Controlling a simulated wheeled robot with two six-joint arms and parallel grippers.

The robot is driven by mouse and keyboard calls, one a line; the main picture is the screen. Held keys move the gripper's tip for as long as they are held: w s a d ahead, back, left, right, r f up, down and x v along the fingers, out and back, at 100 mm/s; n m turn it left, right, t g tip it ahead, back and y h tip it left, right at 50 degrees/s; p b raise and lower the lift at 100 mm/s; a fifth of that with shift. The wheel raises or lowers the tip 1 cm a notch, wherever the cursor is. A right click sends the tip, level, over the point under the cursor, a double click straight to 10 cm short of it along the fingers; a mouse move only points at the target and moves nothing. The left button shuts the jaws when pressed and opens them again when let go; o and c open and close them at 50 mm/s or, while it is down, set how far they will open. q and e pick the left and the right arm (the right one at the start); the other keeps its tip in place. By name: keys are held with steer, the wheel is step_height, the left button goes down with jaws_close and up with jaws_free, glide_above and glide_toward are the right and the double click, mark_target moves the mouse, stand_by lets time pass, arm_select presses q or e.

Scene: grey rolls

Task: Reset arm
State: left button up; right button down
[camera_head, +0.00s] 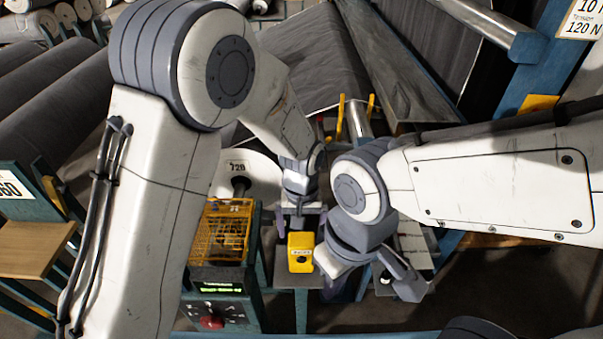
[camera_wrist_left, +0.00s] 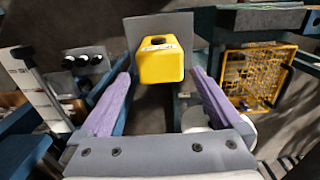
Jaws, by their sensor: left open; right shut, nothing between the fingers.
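My left arm comes in from the left and its gripper (camera_head: 300,222) is open above and behind a small yellow box (camera_head: 300,254) on a narrow grey stand. In the left wrist view, the two purple-padded fingers of the left gripper (camera_wrist_left: 161,76) are spread wide. The yellow box (camera_wrist_left: 161,62) with a dark round top shows beyond the fingertips, and nothing is held. My right gripper (camera_head: 408,282) is lower and to the right, shut and empty. Its fingertips are small and partly hard to make out.
A yellow wire basket (camera_head: 222,232) stands left of the yellow box, above a control panel (camera_head: 217,310) with a red button. A large white roll end marked 728 (camera_head: 262,180) is behind. Grey rolls (camera_head: 40,115) lie at left. A blue post (camera_head: 550,55) stands at right.

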arm_select(q)
steer(key=s+a+r+t, duration=0.1)
steer(key=s+a+r, duration=0.25)
steer(key=a, duration=0.55)
steer(key=s+a+r+t, duration=0.2)
steer(key=a+r, duration=0.2)
steer(key=a, duration=0.6)
steer(key=s+d+r+m+g, duration=0.1)
steer(key=s+d+r+m, duration=0.2)
steer(key=s+d, duration=0.4)
steer(key=s+d+r+m+g+h, duration=0.1)
steer(key=s+d+r+m+g, duration=0.1)
steer(key=s+d, duration=0.5)
steer(key=shift+r+m, duration=0.5)
steer(key=shift+m, duration=0.7)
steer(key=shift+d, duration=0.1)
